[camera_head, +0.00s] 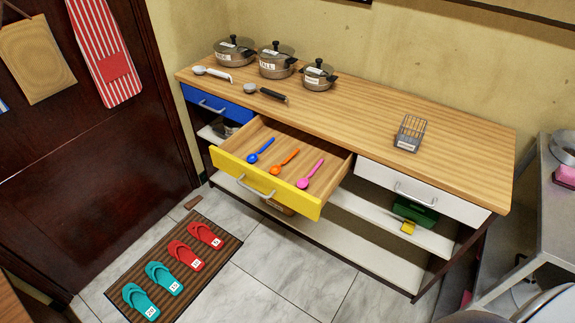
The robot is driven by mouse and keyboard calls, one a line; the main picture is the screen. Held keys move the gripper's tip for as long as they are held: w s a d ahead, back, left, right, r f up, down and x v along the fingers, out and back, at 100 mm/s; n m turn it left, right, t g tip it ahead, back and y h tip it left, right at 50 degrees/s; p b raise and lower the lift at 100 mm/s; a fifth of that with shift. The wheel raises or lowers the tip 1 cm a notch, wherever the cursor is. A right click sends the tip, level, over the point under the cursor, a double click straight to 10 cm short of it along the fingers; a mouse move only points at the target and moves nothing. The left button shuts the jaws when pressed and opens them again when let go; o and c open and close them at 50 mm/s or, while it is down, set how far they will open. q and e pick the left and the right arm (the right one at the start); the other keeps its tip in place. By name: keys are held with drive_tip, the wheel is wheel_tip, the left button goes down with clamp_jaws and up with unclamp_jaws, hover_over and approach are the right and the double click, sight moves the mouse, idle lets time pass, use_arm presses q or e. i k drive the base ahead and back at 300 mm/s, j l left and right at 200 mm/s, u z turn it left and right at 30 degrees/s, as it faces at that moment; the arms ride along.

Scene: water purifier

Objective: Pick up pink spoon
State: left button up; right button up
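The pink spoon (310,174) lies in the open drawer with the yellow front (264,184), toward its right side. An orange spoon (284,160) and a blue spoon (260,150) lie to its left in the same drawer. All three are apart from each other. Neither of my grippers shows in the head view.
Three lidded pots (275,60) and two ladles (265,92) stand or lie on the wooden counter (380,110). Closed blue (218,104) and white (420,193) drawers flank the open one. Sandals lie on a floor mat (215,252).

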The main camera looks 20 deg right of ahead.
sight(303, 183)
drive_tip(key=z, duration=1.45)
drive_tip(key=i+u, duration=0.4)
drive_tip(key=i, duration=0.2)
